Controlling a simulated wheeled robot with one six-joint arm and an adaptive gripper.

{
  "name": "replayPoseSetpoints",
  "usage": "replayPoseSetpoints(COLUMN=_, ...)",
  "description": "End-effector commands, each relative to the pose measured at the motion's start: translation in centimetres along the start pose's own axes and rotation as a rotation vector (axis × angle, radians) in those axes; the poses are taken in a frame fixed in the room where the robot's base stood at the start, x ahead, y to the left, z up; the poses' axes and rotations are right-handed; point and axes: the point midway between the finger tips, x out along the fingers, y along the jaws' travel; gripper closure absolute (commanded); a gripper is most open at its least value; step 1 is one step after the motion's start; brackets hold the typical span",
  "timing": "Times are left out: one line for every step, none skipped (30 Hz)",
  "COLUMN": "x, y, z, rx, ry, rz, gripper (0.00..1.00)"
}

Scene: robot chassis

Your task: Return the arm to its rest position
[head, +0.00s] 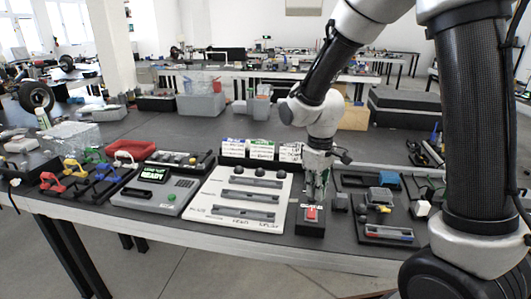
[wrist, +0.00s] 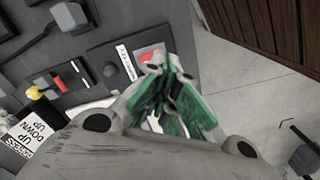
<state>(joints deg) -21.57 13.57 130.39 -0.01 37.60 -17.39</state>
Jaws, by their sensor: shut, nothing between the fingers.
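My arm reaches down from the upper right in the head view. My gripper (head: 317,192) points down just above a dark box with a red button (head: 311,213) near the table's front edge. In the wrist view my gripper (wrist: 172,72) shows green finger pads close together, with nothing between them. Part of the red button (wrist: 152,55) shows just beyond the fingertips. I cannot tell whether the fingertips touch it.
A white slider panel (head: 240,198) lies left of the button box, with a grey device (head: 158,193) further left. A dark tray with small parts (head: 375,205) lies to the right. Labelled white boxes (head: 262,149) stand behind. Open floor lies in front of the table.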

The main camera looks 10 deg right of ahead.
Motion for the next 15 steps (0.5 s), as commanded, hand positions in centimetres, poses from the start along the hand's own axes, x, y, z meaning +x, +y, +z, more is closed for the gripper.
replayPoseSetpoints(x=0.3, y=-0.4, z=1.2, rx=0.033, ry=-0.038, rz=-0.011, gripper=1.00)
replayPoseSetpoints(x=0.4, y=-0.6, z=2.0, rx=0.054, ry=-0.062, rz=-0.018, gripper=1.00)
replayPoseSetpoints(x=-0.1, y=-1.0, z=3.3, rx=0.088, ry=-0.084, rz=-0.023, gripper=1.00)
replayPoseSetpoints(x=-0.8, y=-1.1, z=4.2, rx=0.114, ry=-0.089, rz=-0.023, gripper=1.00)
replayPoseSetpoints(x=-1.5, y=-1.1, z=5.0, rx=0.139, ry=-0.090, rz=-0.023, gripper=1.00)
replayPoseSetpoints(x=-2.5, y=-1.1, z=6.0, rx=0.171, ry=-0.086, rz=-0.022, gripper=1.00)
replayPoseSetpoints(x=-3.2, y=-1.1, z=6.8, rx=0.196, ry=-0.082, rz=-0.021, gripper=1.00)
replayPoseSetpoints(x=-4.0, y=-1.0, z=7.6, rx=0.221, ry=-0.075, rz=-0.020, gripper=1.00)
replayPoseSetpoints(x=-5.0, y=-1.0, z=8.7, rx=0.255, ry=-0.064, rz=-0.018, gripper=1.00)
replayPoseSetpoints(x=-5.9, y=-0.9, z=9.6, rx=0.281, ry=-0.052, rz=-0.015, gripper=1.00)
replayPoseSetpoints(x=-6.7, y=-0.8, z=10.5, rx=0.308, ry=-0.041, rz=-0.013, gripper=1.00)
replayPoseSetpoints(x=-7.8, y=-0.8, z=11.7, rx=0.344, ry=-0.018, rz=-0.008, gripper=1.00)
replayPoseSetpoints(x=-8.6, y=-0.7, z=12.8, rx=0.373, ry=-0.002, rz=-0.005, gripper=1.00)
replayPoseSetpoints(x=-9.5, y=-0.7, z=13.7, rx=0.400, ry=0.018, rz=-0.001, gripper=1.00)
replayPoseSetpoints(x=-10.5, y=-0.7, z=15.1, rx=0.438, ry=0.047, rz=0.006, gripper=1.00)
